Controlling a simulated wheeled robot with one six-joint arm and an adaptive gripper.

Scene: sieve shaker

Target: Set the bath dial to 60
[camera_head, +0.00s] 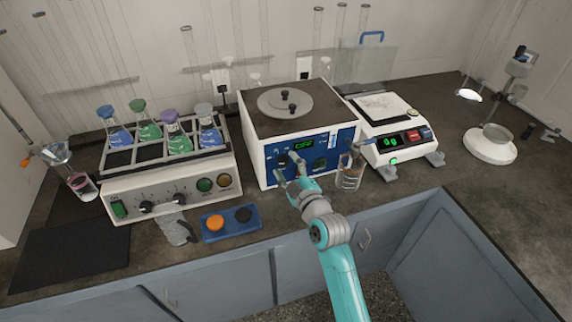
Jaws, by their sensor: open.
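The bath (253,131) is a white box with a dark brown top, a round grey lid (286,102) and a blue front panel (340,147). Its green display (304,145) reads OFF. A dark round dial (283,160) shows on the left part of the panel, partly hidden by my gripper; its setting is too small to read. My gripper (289,167) is open and empty, with its fingers at the panel around the dial's area. I cannot tell whether they touch it.
A shaker (172,198) with several coloured flasks stands left. A glass beaker (349,176) stands close right of my gripper, before a balance (399,149).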

